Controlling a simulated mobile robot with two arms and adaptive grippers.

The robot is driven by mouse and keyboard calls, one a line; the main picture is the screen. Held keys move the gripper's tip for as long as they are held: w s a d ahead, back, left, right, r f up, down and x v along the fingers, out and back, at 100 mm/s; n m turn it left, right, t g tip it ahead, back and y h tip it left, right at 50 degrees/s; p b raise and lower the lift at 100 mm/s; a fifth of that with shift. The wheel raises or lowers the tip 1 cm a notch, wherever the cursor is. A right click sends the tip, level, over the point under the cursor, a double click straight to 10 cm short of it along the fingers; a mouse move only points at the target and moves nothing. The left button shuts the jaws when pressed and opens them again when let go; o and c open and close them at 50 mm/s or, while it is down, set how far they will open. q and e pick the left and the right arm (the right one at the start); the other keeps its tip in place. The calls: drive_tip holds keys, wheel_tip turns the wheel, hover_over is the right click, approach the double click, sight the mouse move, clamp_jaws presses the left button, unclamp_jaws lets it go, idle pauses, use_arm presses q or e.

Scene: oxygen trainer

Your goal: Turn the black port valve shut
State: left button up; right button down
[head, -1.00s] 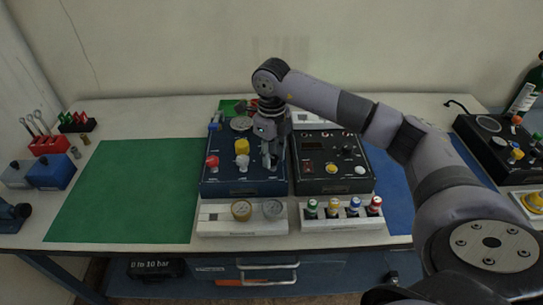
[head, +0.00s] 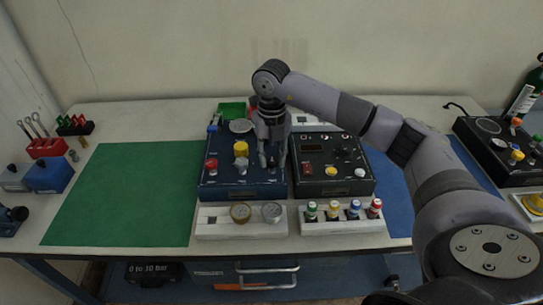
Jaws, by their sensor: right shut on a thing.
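The blue panel box (head: 225,187) stands in the middle of the bench. A red knob (head: 211,164) and a yellow knob (head: 241,149) stand on its left and middle parts. My right gripper (head: 272,163) points down over the box's right part. It is shut on the black port valve (head: 271,168), which is small, dark and mostly hidden between the fingers. I cannot tell the valve's angle. My left gripper is not in view.
A black control box (head: 332,186) stands close on the right of the blue box. In front are a white block with two gauges (head: 241,212) and a white block with several coloured fittings (head: 333,211). The green mat (head: 125,190) is bare.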

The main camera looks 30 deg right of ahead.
sight(272, 159)
drive_tip(key=shift+w+r, duration=0.1)
idle(0.3)
drive_tip(key=c, duration=1.3)
unclamp_jaws()
wheel_tip(272, 159, up, 12)
drive_tip(key=shift+f, duration=0.1)
